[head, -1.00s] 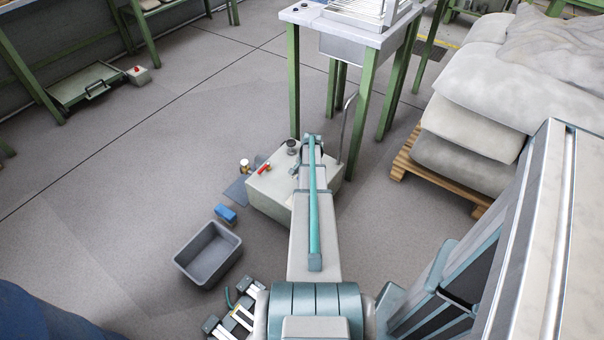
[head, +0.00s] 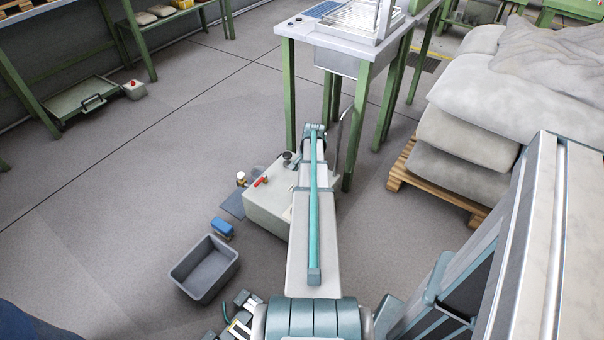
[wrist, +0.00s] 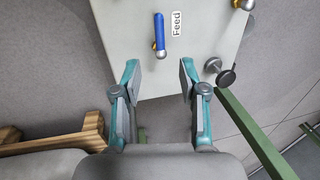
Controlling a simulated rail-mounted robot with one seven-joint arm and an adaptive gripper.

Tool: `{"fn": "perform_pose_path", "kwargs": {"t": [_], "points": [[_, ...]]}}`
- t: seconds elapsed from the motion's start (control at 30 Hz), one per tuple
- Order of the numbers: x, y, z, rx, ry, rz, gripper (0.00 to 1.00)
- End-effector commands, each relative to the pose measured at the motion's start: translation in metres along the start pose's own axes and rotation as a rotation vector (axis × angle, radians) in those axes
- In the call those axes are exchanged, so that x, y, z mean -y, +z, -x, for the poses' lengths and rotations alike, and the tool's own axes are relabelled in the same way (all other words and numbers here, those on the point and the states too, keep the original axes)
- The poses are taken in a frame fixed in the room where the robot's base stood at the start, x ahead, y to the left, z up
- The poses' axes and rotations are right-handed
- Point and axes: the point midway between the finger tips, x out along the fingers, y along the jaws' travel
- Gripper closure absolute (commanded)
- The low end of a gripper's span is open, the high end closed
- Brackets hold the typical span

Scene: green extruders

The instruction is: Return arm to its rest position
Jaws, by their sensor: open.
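My arm (head: 312,240) reaches forward from the bottom of the head view, over the right side of a pale grey box unit. Its far end lies just in front of the green-legged table. My gripper is hidden behind the arm in that view. In the wrist view my gripper (wrist: 160,80) is open, with its two teal-sided fingers spread and nothing between them. Beyond the fingertips is a pale face of the box unit with a blue-handled valve (wrist: 159,36) and a "Feed" label. The fingers look apart from the valve; the gap to the face is hard to judge.
The box unit (head: 262,215) has a red-handled valve (head: 260,182) on top. A green-legged table (head: 290,100) stands behind it. Sacks (head: 465,135) on a wooden pallet (head: 402,178) lie to the right. A grey bin (head: 190,285) stands left, with open floor beyond.

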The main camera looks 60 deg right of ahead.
Motion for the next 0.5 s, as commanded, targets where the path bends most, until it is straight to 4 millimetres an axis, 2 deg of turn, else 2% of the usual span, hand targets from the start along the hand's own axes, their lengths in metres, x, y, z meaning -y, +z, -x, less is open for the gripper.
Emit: {"fn": "perform_pose_path", "kwargs": {"t": [0.5], "points": [[-0.0010, 0.0015, 0.0003, 0.007, 0.005, 0.031, 0.58]]}}
